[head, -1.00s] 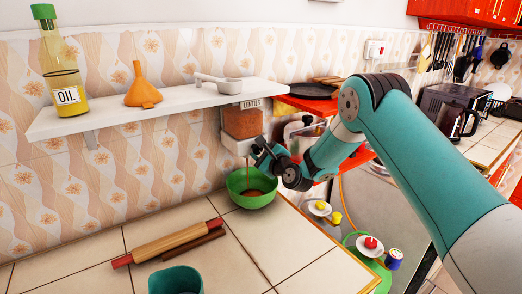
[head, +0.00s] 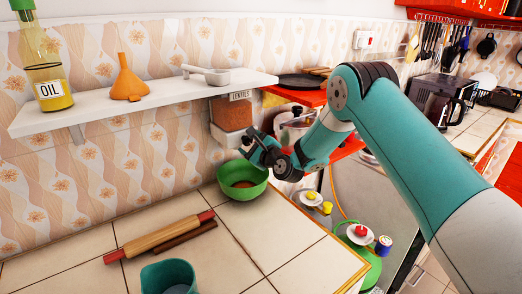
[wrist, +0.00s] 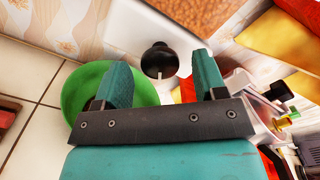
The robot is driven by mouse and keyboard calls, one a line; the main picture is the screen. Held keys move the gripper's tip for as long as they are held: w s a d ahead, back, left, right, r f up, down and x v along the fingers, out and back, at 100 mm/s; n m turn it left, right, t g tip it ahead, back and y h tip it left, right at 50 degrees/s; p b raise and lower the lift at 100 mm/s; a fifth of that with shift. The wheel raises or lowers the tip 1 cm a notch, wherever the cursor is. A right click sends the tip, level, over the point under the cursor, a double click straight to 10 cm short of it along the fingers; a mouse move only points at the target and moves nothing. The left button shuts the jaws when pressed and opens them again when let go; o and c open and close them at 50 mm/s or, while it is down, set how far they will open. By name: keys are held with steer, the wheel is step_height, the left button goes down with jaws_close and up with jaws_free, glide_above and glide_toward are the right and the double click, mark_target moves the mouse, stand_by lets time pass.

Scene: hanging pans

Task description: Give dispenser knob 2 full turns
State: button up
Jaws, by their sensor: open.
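The lentil dispenser (head: 232,114) hangs under the shelf, with a clear bin labelled "LENTILS" and a white lower body. Its black round knob (wrist: 158,58) shows in the wrist view on the white front, with a pale mark at its lower edge. My gripper (wrist: 161,66) is open, one teal finger on each side of the knob in the picture. I cannot tell whether either finger touches it. In the head view my gripper (head: 251,146) is just in front of the dispenser and hides the knob. A green bowl (head: 242,190) below holds some reddish-brown lentils.
The shelf (head: 130,107) above holds an oil bottle (head: 44,70), an orange funnel (head: 129,82) and a white scoop (head: 208,75). A rolling pin (head: 160,236) and teal cup (head: 168,277) are on the tiled counter. A red shelf is at right.

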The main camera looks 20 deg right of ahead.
steer(key=b+v, duration=1.1)
steer(key=v, duration=0.6)
